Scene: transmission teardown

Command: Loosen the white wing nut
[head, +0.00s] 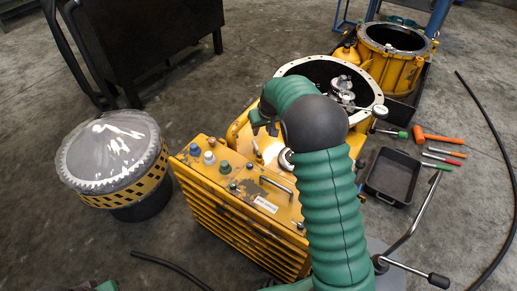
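The white wing nut (209,158) appears as a small white cap on top of the yellow ribbed housing (232,222), between a blue cap (195,149) and a green cap (224,167). Its exact shape is too small to make out. My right arm, in a green sleeve, reaches up over the housing's right side and bends left at a dark joint. My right gripper (264,120) is a small dark shape above and right of the white nut, apart from it. Whether its fingers are open is unclear. My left gripper is not in view; only a bit of green shows at the bottom left edge.
A metal handle (277,186) and small fittings stand on the housing. An open round casing (290,70) adjoins it behind. A plastic-covered drum (112,155) stands left. A black tray (393,177), an orange hammer (436,137) and screwdrivers lie right. A dark cart (150,40) stands back left.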

